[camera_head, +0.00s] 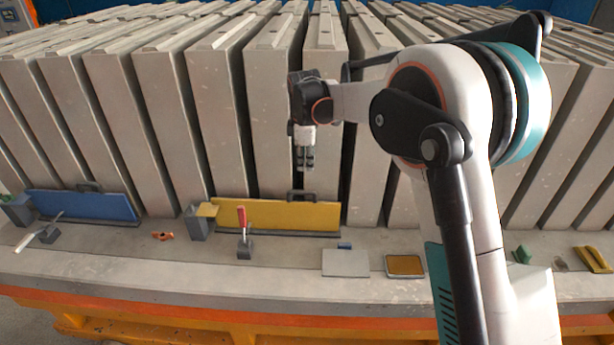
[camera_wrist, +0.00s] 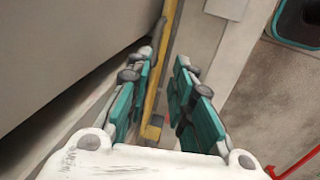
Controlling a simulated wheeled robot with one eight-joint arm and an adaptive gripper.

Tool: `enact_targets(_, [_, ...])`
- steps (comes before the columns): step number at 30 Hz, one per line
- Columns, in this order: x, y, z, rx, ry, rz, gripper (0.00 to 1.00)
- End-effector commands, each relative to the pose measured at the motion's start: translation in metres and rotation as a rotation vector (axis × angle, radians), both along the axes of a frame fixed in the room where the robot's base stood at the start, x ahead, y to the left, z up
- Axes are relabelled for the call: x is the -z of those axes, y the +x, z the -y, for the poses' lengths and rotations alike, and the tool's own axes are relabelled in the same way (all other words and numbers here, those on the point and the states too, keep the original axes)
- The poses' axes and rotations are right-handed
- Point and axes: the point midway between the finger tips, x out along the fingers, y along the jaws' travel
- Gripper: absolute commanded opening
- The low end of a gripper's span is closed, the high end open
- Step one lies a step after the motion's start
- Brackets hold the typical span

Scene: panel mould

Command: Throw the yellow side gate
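The yellow side gate (camera_head: 275,215) is a long flat panel standing on edge along the front of the concrete slabs. It has a dark handle (camera_head: 301,195) on its top edge near the right end. A lever with a red grip (camera_head: 242,217) stands in a grey block in front of it. My gripper (camera_head: 306,164) points down above the gate's right part, apart from the handle. In the wrist view my gripper (camera_wrist: 160,88) is open and empty, and the gate's yellow edge (camera_wrist: 151,103) shows between and beyond the fingers.
A blue gate (camera_head: 85,205) stands to the left, with a pale-handled lever (camera_head: 48,236) before it. An orange piece (camera_head: 162,236), a grey plate (camera_head: 345,262) and a brown-topped tray (camera_head: 404,265) lie on the ledge. Tall concrete slabs (camera_head: 222,110) rise close behind.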

Motion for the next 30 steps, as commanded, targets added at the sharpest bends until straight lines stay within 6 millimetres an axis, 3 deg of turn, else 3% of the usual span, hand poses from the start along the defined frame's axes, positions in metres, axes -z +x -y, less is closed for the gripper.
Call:
enact_targets(8, [0.02,0.008,-0.006,-0.032,-0.01,-0.009,0.21])
enact_targets(24, [0.116,0.026,-0.006,-0.03,-0.009,-0.008,0.21])
enact_targets(30, [0.137,0.03,-0.005,-0.03,-0.009,-0.008,0.21])
